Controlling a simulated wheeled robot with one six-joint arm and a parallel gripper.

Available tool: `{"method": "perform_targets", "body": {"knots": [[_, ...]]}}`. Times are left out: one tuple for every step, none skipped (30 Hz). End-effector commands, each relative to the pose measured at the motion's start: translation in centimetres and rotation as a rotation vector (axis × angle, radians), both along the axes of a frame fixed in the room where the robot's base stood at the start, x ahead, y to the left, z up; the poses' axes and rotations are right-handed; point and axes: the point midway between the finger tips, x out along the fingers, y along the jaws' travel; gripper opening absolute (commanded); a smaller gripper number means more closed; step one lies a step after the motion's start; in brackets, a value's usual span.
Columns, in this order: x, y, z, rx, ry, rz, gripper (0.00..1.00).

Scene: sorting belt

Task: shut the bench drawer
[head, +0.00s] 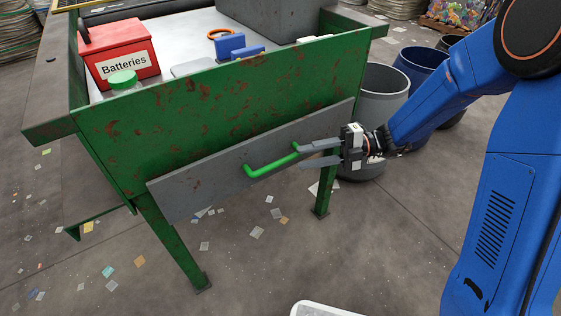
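The bench drawer shows as a flat grey front (210,185) below the rusty green side of the bench. How far it stands out from the bench is hard to tell from here, and no inside of it shows. A bright green bar handle (272,165) is fixed across the middle of the front. My gripper (301,157) is at the right end of the handle, with its fingers pointing left. The two fingers are apart with nothing clearly between them. The upper fingertip overlaps the handle's right end in the picture; contact cannot be told.
On the bench top (185,22) are a red "Batteries" box (120,65), a green-lidded jar (123,80), blue blocks (232,46) and a grey bin (270,15). Several round bins, one grey (385,95), stand behind my arm. The littered floor before the bench is mostly open.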

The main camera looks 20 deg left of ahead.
Motion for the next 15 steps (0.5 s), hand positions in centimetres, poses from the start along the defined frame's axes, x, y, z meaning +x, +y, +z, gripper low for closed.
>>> {"method": "perform_targets", "body": {"knots": [[-0.5,0.8,0.0,0.001,0.001,0.004,0.33],[-0.7,1.2,-0.1,0.0,0.0,0.004,0.33],[-1.0,1.8,-0.1,0.001,0.001,0.004,0.33],[-1.2,2.2,-0.2,0.0,0.0,0.004,0.33],[-1.4,2.6,-0.2,0.0,0.0,0.004,0.33],[-1.7,3.1,-0.3,0.0,0.0,0.004,0.33],[-1.9,3.5,-0.3,0.0,0.0,0.004,0.33],[-2.1,3.9,-0.3,0.001,0.001,0.004,0.33],[-2.4,4.4,-0.4,-0.001,0.001,0.004,0.33],[-2.6,4.8,-0.4,-0.001,0.001,0.004,0.33],[-2.8,5.1,-0.5,-0.001,0.001,0.003,0.33],[-2.9,5.5,-0.5,-0.001,0.0,0.002,0.33],[-3.1,5.8,-0.5,0.0,0.0,0.003,0.33],[-3.2,6.1,-0.6,0.0,0.0,0.003,0.33],[-3.4,6.4,-0.6,0.0,0.0,0.003,0.33]]}}
